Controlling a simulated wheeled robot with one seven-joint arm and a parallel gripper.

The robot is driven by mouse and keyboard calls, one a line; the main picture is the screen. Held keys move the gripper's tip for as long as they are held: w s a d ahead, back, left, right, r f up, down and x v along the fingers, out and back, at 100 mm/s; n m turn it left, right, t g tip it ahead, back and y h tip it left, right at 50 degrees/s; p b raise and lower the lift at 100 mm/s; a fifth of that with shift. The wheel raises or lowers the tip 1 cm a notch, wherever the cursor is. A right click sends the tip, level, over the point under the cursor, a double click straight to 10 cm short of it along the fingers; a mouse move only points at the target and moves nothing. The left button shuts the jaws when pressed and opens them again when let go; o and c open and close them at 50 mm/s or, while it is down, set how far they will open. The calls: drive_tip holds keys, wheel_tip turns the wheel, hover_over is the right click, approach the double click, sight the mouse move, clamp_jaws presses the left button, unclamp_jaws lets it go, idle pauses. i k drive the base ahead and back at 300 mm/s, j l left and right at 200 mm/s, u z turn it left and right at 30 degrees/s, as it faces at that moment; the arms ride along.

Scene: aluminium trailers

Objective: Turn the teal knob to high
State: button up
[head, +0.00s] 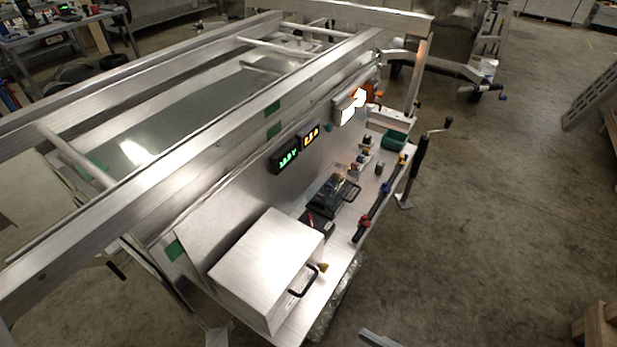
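A small teal round piece (328,127) sits on the upright metal panel, just right of the display with yellow digits (311,135). It looks like the teal knob, but it is too small to read its pointer or setting. Left of the yellow digits is a black display with green digits (284,160).
On the shelf stand a large metal box with a black handle (262,262), a black device (335,194), small colored parts (364,158) and a dark green box (394,140). A crank post (420,157) rises beside the shelf. Floor (480,220) to the right is clear.

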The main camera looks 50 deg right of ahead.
sight(329, 126)
drive_tip(key=i+l, duration=0.1)
drive_tip(key=i+l+z, duration=0.1)
drive_tip(key=z, duration=0.35)
drive_tip(key=i+z, duration=0.15)
drive_tip(key=z, duration=1)
